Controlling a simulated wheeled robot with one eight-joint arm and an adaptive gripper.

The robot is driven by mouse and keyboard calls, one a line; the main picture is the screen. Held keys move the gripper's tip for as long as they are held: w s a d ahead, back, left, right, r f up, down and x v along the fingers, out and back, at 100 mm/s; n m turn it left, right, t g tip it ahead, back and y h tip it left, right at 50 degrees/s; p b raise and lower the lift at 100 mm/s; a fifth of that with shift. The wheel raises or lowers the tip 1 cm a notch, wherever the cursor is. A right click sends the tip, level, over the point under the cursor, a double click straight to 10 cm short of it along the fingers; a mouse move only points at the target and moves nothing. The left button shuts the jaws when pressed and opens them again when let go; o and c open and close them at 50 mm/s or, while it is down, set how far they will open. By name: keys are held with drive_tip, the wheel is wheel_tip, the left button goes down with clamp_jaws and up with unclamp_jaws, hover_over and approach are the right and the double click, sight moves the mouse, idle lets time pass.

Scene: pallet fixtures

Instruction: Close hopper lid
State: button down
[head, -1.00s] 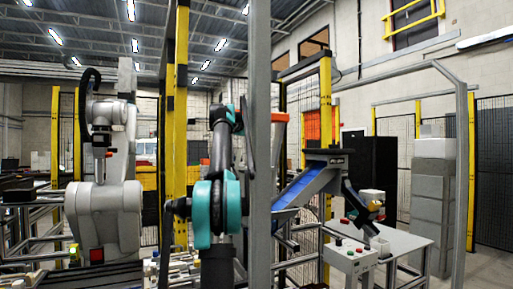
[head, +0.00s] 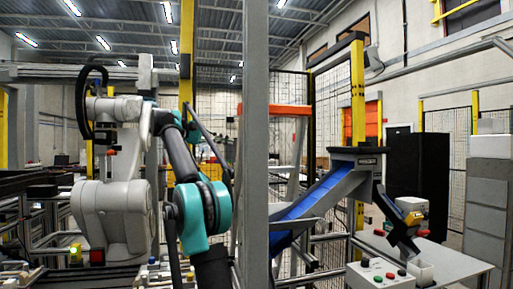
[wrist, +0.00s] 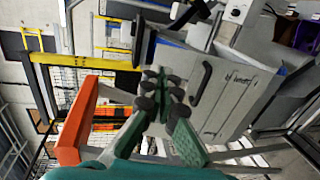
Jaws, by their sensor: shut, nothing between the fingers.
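My gripper (wrist: 165,95) is in the middle of the wrist view. Its green fingers end in dark pads that are together, with nothing held. Just beyond them is a grey box, which looks like the hopper (wrist: 238,98), with handwriting on its face. A black bar handle (wrist: 201,84) is fixed to this face. The gripper overlaps the left part of the box in the picture; I cannot tell whether they touch. Which panel is the lid, and how far it is open, is unclear. In the head view my arm rises at the left of centre, and my gripper cannot be made out.
A grey post (head: 256,120) stands close beside my arm. An orange bar (head: 277,110) is behind it, and also at the left in the wrist view (wrist: 78,125). A blue chute (head: 310,200) and a control box (head: 380,275) are at the right. A white robot arm (head: 115,205) stands left.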

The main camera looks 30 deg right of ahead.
drive_tip(key=x, duration=1.3)
drive_tip(key=shift+d, duration=0.4)
drive_tip(key=shift+d, duration=0.1)
